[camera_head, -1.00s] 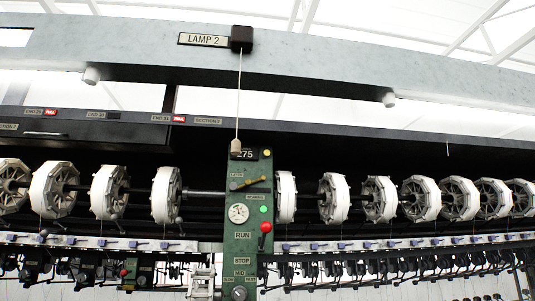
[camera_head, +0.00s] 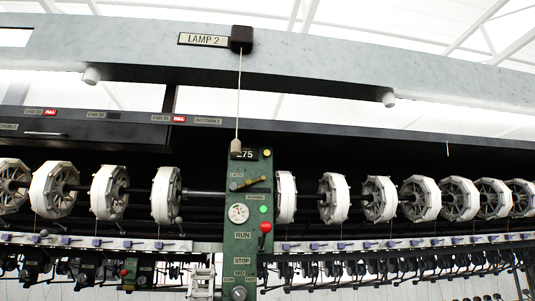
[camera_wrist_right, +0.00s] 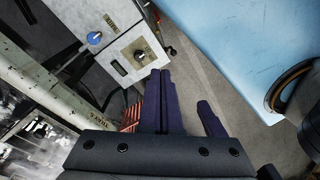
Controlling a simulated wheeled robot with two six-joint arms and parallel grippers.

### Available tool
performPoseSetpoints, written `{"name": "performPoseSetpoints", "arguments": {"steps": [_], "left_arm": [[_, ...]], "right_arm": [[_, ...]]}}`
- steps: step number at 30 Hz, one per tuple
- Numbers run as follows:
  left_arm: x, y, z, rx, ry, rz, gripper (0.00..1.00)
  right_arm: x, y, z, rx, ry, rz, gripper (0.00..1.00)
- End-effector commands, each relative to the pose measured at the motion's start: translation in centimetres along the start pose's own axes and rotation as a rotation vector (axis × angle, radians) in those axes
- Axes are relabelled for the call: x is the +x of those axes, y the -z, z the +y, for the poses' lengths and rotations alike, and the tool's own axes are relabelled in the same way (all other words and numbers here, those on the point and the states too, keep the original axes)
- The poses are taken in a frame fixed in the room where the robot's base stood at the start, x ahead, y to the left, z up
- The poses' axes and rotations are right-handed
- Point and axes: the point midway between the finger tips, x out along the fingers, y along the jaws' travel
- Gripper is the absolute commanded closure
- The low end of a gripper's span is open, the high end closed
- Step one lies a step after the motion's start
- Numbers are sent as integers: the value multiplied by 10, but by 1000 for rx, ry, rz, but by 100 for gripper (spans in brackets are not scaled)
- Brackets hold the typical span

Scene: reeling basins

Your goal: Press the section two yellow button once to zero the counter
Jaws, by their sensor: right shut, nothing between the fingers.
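The green control column (camera_head: 240,222) stands in the middle of the head view. A small yellow button (camera_head: 267,153) sits near its top, just right of the dark counter display (camera_head: 248,155). The counter's last digits read 75; its left part is hidden behind the pull-cord knob (camera_head: 236,146). No gripper shows in the head view. In the right wrist view my right gripper (camera_wrist_right: 160,73) is shut and empty, its dark purple fingers together above the grey floor. It is away from the yellow button, which does not show in that view. My left gripper is not in view.
Rows of white reels (camera_head: 333,198) flank the column. In the wrist view, a pale box with a blue knob (camera_wrist_right: 95,38) lies beyond the fingers, and a light-blue surface (camera_wrist_right: 250,45) is at right.

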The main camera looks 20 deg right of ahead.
Motion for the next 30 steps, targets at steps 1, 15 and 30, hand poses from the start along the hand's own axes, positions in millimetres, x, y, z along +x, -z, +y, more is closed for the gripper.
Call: {"name": "performPoseSetpoints", "arguments": {"steps": [1,15,30], "left_arm": [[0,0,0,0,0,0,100],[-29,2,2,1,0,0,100],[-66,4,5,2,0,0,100]], "right_arm": [[0,0,0,0,0,1,100],[-61,97,28,178,-18,272,100],[-182,222,104,433,-53,707,100]]}}
